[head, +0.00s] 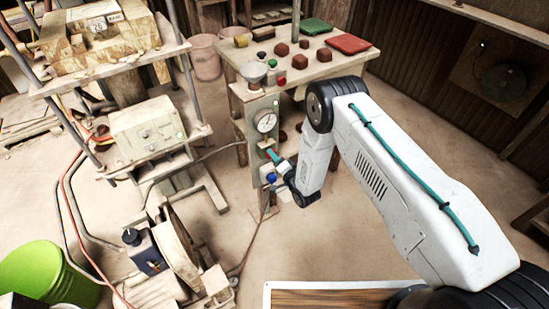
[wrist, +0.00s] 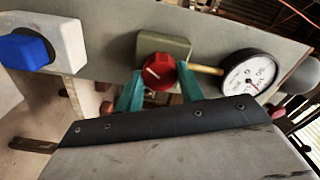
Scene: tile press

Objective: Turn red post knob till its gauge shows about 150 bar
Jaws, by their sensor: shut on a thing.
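The red post knob (wrist: 158,70) sits on a square greenish plate on the grey post in the wrist view, with a white line on its face. My gripper's teal fingers (wrist: 161,88) are on either side of the knob and shut on it. The round white gauge (wrist: 248,76) is to the right of the knob, joined by a brass pipe; its numbers are too small to read surely. In the head view the gauge (head: 265,121) is on the post above my gripper (head: 270,154), and the red knob is hidden there.
A blue knob (wrist: 24,49) on a white block is at the left of the wrist view. A table (head: 330,58) with red blocks stands behind the post. A press (head: 148,130) stands to the left, and a green bucket (head: 48,275) is at the lower left.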

